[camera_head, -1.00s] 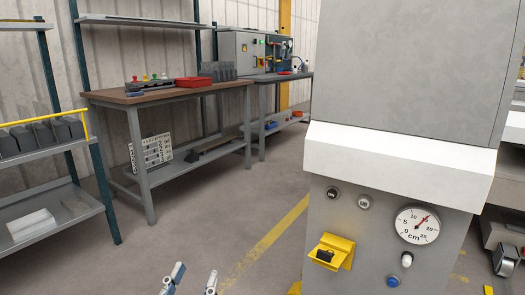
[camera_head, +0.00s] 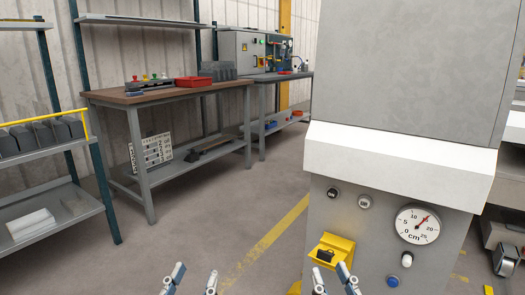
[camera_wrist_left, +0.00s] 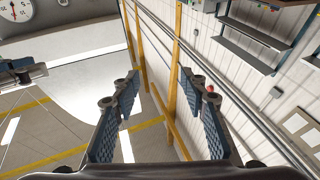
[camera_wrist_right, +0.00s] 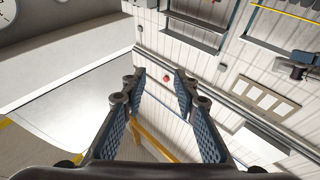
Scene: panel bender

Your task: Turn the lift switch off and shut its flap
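The yellow switch housing with its flap (camera_head: 332,250) sits on the lower front of the grey machine column, in the head view. The flap stands out from the panel, and a black part, possibly the lift switch, shows on it; its setting is too small to tell. My right gripper (camera_head: 331,272) is open and empty, its fingertips just below and in front of the yellow housing; contact cannot be told. My left gripper (camera_head: 195,274) is open and empty, over the floor to the left. Neither wrist view shows the switch.
A white ledge (camera_head: 400,150) juts out over the panel. The floor to the left is clear up to the workbench (camera_head: 165,94).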

